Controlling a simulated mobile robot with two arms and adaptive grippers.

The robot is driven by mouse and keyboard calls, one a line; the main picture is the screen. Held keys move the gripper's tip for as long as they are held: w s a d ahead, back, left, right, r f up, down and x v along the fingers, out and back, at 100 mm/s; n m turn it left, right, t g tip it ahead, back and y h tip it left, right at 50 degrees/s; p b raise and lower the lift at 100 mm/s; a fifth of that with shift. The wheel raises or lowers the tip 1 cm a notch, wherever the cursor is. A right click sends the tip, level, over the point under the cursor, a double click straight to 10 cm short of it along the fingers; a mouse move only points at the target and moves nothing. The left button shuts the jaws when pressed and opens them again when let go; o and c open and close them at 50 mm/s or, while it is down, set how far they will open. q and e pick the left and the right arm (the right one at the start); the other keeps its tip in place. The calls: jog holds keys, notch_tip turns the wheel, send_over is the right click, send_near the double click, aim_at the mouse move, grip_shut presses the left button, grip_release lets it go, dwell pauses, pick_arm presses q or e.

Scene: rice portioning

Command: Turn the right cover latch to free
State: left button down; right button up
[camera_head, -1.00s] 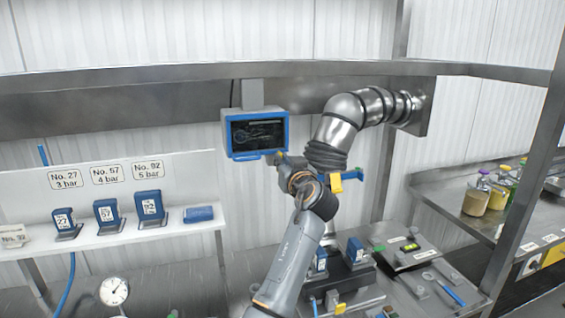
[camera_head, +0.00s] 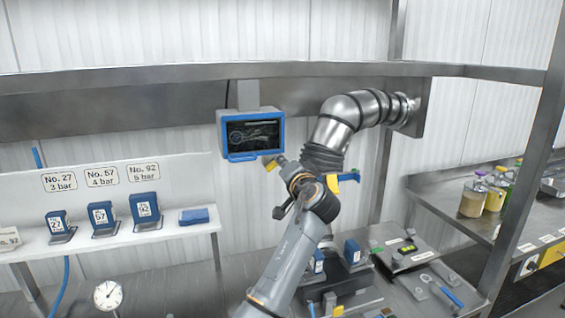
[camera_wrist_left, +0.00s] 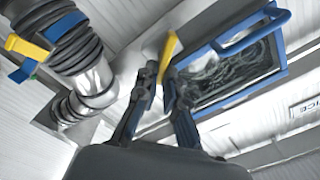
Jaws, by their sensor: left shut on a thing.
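The cover (camera_head: 252,135) is a blue-framed panel with a dark window on the back wall and a blue handle bar along its lower edge. A yellow latch (camera_head: 271,165) shows at its lower right corner. My left gripper (camera_head: 280,161) is at that corner, its arm rising from below. In the left wrist view, the fingers of my left gripper (camera_wrist_left: 160,80) are shut on the yellow latch (camera_wrist_left: 169,54), beside the blue frame (camera_wrist_left: 272,72). The fingers hide part of the latch. My right gripper is in neither view.
A ribbed metal duct (camera_head: 338,130) with a yellow tab (camera_head: 333,184) and blue handle (camera_head: 350,177) is close right of my left arm. Blue numbered blocks (camera_head: 102,217) stand on a white shelf at left. A steel counter (camera_head: 480,225) with jars is at right.

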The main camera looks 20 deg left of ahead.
pick_arm(q)
jog(key=shift+w+f+m+p, duration=0.1)
jog(key=shift+m+p, duration=0.55)
jog(key=shift+m, duration=1.15)
jog(key=shift+f+m+p, duration=0.1)
jog(key=shift+m+p, duration=0.5)
jog(key=shift+m, duration=1.2)
jog(key=c, duration=1.4)
grip_release()
jog(key=shift+f, duration=0.1)
jog(key=shift+c, duration=0.2)
jog(key=shift+w+a+f, duration=0.1)
jog(key=shift+w+f, duration=0.05)
